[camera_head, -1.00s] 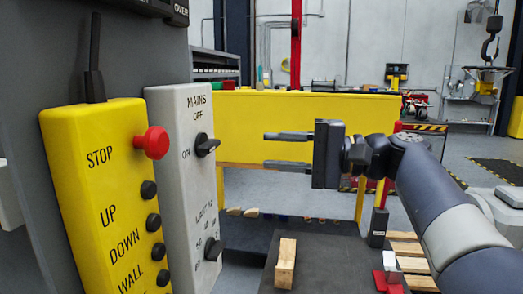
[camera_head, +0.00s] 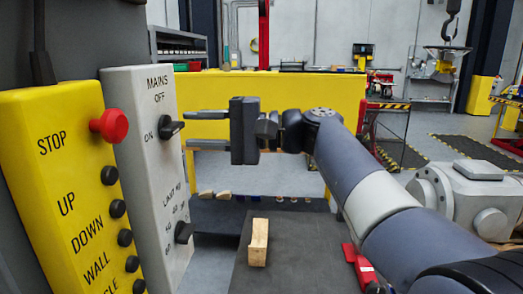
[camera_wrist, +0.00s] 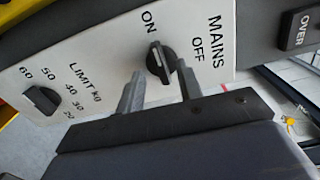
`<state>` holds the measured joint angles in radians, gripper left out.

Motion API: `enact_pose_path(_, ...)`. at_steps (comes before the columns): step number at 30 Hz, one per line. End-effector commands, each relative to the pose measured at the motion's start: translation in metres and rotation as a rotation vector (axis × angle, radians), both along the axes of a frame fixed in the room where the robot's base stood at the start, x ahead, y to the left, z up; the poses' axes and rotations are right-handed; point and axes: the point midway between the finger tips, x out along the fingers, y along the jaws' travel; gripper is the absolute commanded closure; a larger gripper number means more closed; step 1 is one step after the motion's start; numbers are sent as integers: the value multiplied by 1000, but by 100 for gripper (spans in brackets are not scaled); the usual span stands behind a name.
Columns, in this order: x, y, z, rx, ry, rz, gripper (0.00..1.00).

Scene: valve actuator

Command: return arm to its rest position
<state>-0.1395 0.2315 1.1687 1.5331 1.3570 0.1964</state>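My gripper (camera_head: 188,129) is in front of the grey mains panel (camera_head: 150,200) in the head view, its two fingers pointing left and spread apart. Nothing is between them. The black MAINS knob (camera_head: 170,129) sits on the panel's upper part, just left of the fingertips. In the wrist view the MAINS knob (camera_wrist: 160,62) shows between and beyond the tips of my gripper (camera_wrist: 159,72). The fingers look clear of it, though the exact gap is hard to tell. My arm reaches in from the lower right, bent at the wrist.
A yellow control box (camera_head: 60,190) with a red STOP button (camera_head: 110,125) stands left of the panel. A LIMIT knob (camera_wrist: 41,100) is lower on the panel. A grey valve actuator (camera_head: 475,195) is at right.

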Motion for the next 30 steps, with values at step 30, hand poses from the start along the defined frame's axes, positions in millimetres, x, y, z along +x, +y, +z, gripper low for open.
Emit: enact_pose_path(30, 0, -5, 0, 0, -1, -5, 65)
